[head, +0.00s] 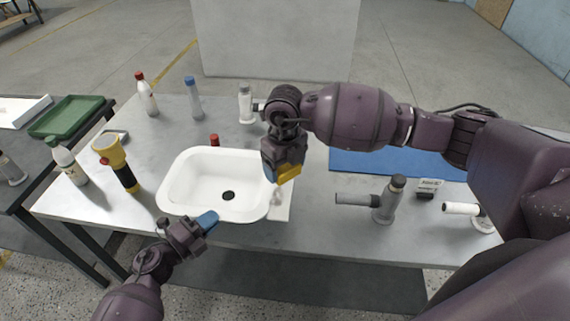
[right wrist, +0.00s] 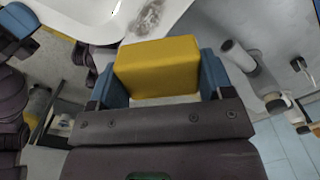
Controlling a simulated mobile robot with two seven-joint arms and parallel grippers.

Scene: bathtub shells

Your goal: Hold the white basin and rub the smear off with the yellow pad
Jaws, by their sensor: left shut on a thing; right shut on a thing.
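The white basin (head: 185,180) sits on the grey table with a dark drain hole in its floor. My left gripper (head: 207,219) is at its front rim, shut on it. My right gripper (head: 284,170) is shut on the yellow pad (head: 289,174), above the basin's right side. The pad (right wrist: 158,68) fills the space between the blue fingers in the right wrist view. A grey-brown smear (right wrist: 148,17) shows on white surface just beyond the pad; in the head view a greyish mark (head: 277,197) lies below the pad. I cannot tell whether the pad touches the surface.
A yellow-and-black flashlight (head: 122,165) and a white bottle (head: 69,161) stand left of the basin. Red-capped (head: 146,94) and blue-capped (head: 193,98) bottles stand behind. A grey bottle-like tool (head: 388,200) and a blue mat (head: 400,162) are on the right.

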